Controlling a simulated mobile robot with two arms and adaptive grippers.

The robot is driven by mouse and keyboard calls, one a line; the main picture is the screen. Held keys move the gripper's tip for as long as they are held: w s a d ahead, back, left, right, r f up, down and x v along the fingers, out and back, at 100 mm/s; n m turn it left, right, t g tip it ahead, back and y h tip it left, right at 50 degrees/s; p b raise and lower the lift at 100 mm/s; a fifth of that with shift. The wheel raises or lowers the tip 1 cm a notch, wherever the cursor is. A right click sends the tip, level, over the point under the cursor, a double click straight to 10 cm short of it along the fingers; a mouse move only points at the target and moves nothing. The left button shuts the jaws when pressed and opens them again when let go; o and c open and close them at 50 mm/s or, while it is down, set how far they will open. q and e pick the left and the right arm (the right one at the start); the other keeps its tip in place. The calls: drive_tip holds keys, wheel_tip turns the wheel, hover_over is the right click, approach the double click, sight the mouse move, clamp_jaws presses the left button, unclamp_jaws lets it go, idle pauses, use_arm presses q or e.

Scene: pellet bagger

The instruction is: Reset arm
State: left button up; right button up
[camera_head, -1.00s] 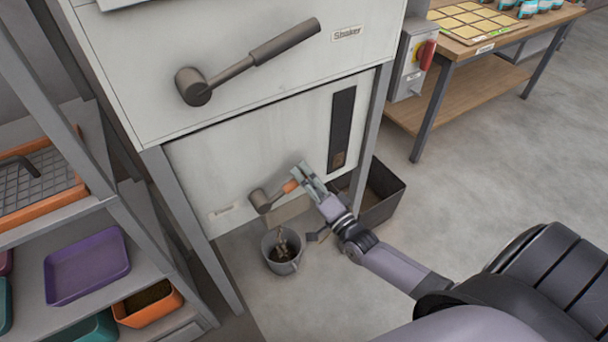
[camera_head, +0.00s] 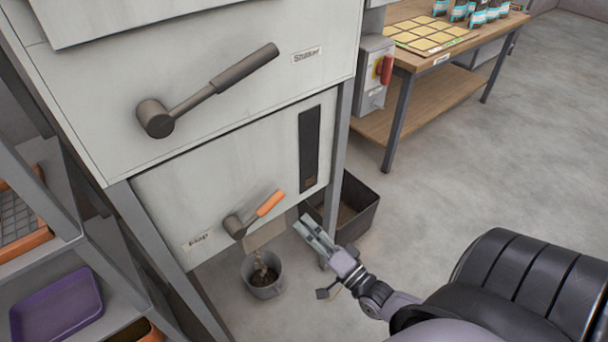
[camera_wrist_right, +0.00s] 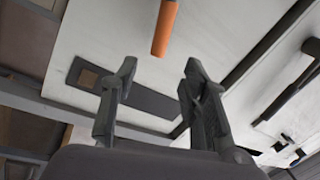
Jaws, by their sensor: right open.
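My right gripper (camera_head: 304,229) is open and empty, in front of the machine's lower panel and to the lower right of the small flap lever. The flap lever (camera_head: 256,214) has a grey pivot and an orange grip, and it stands apart from my fingers. In the right wrist view the orange grip (camera_wrist_right: 165,28) shows beyond and above the open fingers (camera_wrist_right: 158,80). A grey bucket (camera_head: 263,275) with dark material inside stands on the floor under the flap, and a brownish stream shows above it. My left gripper is not in view.
A larger shaker lever (camera_head: 205,92) is on the upper panel. A dark open bin (camera_head: 357,208) stands behind my right gripper. A shelf with a purple tray (camera_head: 57,305) is at left. A wooden table (camera_head: 440,60) stands at back right. The floor at right is clear.

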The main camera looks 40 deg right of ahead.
drive_tip(key=s+a+f+n+g+h+p, duration=0.1)
drive_tip(key=s+f+n+g, duration=0.35)
drive_tip(key=f, duration=0.85)
drive_tip(key=s+f+n+g+p, duration=0.1)
drive_tip(key=s+f+n+g, duration=0.3)
drive_tip(key=f, duration=0.9)
drive_tip(key=s+a+f+n+g, duration=0.2)
drive_tip(key=s+f, duration=0.3)
drive_tip(key=s, duration=0.3)
drive_tip(key=s+a+f+n+g+p, duration=0.1)
drive_tip(key=s+f+g, duration=0.3)
drive_tip(key=s, duration=0.5)
drive_tip(key=s+a+f+n+g+h, duration=0.1)
drive_tip(key=s+a+f+n+g, duration=0.2)
drive_tip(key=s, duration=0.6)
wheel_tip(320, 180, down, 3)
drive_tip(key=shift+r+g+p, duration=0.15)
drive_tip(key=shift+g+p, duration=0.25)
drive_tip(key=shift+g, duration=0.25)
